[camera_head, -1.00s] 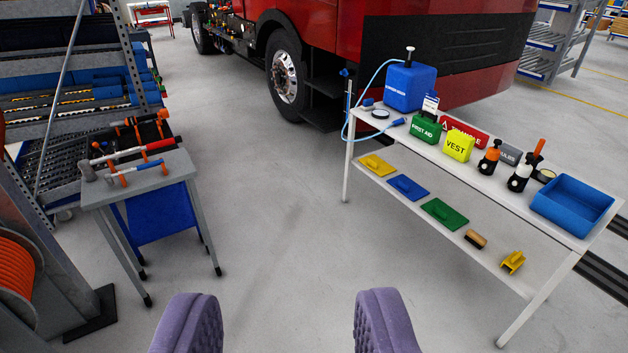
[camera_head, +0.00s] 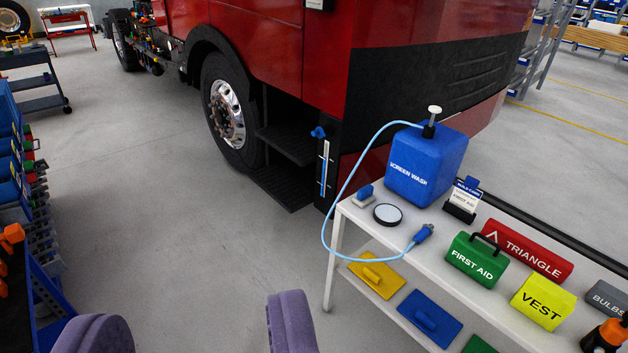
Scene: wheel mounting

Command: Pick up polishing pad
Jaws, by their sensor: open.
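My gripper (camera_head: 192,330) shows as two purple padded fingers at the bottom edge, wide apart with only floor between them. It is open and empty, left of the white table (camera_head: 334,262) and apart from it. On the table's top near its left end lie a round white-faced disc with a dark rim (camera_head: 388,213) and a small blue-and-white block (camera_head: 363,197). On the lower shelf lie flat pads with handles, one yellow (camera_head: 378,281) and one blue (camera_head: 428,318). A green pad (camera_head: 479,346) is cut off below. I cannot tell which of these is the polishing pad.
A blue screen wash canister (camera_head: 425,165) with a looping hose, a green first aid box (camera_head: 476,259), a red triangle case (camera_head: 527,250) and a yellow vest box (camera_head: 542,303) crowd the tabletop. A red truck (camera_head: 265,45) stands behind. Floor left of the table is clear.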

